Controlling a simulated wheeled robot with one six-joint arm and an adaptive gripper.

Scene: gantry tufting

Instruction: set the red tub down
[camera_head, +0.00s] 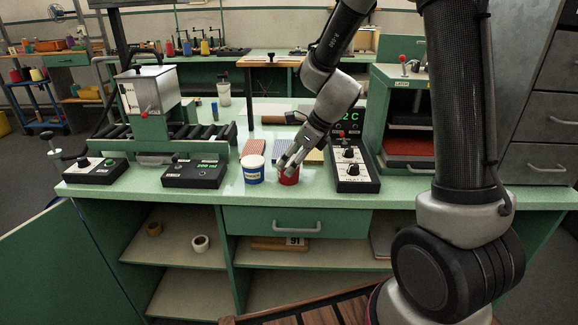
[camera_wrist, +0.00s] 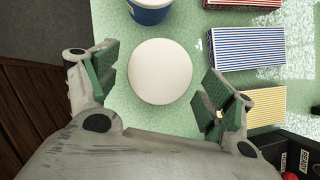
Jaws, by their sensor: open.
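The red tub (camera_head: 289,177) stands upright on the green bench top (camera_head: 110,193), near its front edge. In the wrist view its round white top (camera_wrist: 160,72) lies between my fingers, and its red side is hidden. My gripper (camera_head: 287,162) is open at the tub, with one finger on each side. In the wrist view, my gripper (camera_wrist: 160,76) shows a gap between each green finger pad and the white top. In the head view the fingers hide part of the tub's upper side.
A blue tub (camera_head: 253,170) stands close left of the red one, also at the wrist view's top (camera_wrist: 149,12). Striped blocks (camera_wrist: 248,48) lie behind. A control box with knobs (camera_head: 352,168) is to the right. A black box (camera_head: 194,174) is left.

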